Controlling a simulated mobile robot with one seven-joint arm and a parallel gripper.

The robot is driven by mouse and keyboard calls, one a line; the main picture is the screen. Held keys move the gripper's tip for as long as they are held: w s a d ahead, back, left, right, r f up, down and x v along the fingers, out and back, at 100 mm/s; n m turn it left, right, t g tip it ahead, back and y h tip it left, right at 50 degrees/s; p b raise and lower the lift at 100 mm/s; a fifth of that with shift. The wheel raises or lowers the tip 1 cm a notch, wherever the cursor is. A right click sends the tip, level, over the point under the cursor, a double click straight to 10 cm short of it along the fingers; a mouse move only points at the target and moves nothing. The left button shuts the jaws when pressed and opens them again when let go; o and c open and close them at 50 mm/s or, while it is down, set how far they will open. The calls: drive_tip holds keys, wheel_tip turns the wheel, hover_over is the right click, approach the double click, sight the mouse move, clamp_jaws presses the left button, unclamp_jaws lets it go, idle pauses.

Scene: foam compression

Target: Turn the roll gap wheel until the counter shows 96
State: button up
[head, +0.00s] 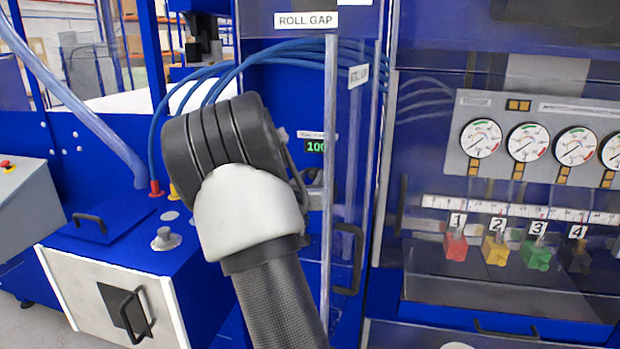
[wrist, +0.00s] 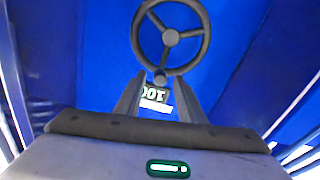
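The roll gap wheel (wrist: 171,38) is a dark three-spoke handwheel at the top of the wrist view, against a blue panel. A small round knob (wrist: 160,77) sits on its near rim. My gripper (wrist: 160,83) is open, its two fingers apart with the knob showing between their tips; I cannot tell how deep it reaches or whether they touch. The counter (head: 315,146) shows green digits that look like 100 in the head view. It appears upside down and partly covered in the wrist view (wrist: 154,94). In the head view my arm hides most of the wheel.
A ROLL GAP sign (head: 306,21) is above the counter. Blue hoses (head: 290,55) arch behind my arm. A clear upright panel edge (head: 350,200) stands close right of my wrist. Further right are gauges (head: 481,138) and numbered coloured blocks (head: 496,250). A metal-fronted box (head: 95,290) is left.

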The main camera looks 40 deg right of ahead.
drive_tip(key=shift+c, duration=0.5)
clamp_jaws()
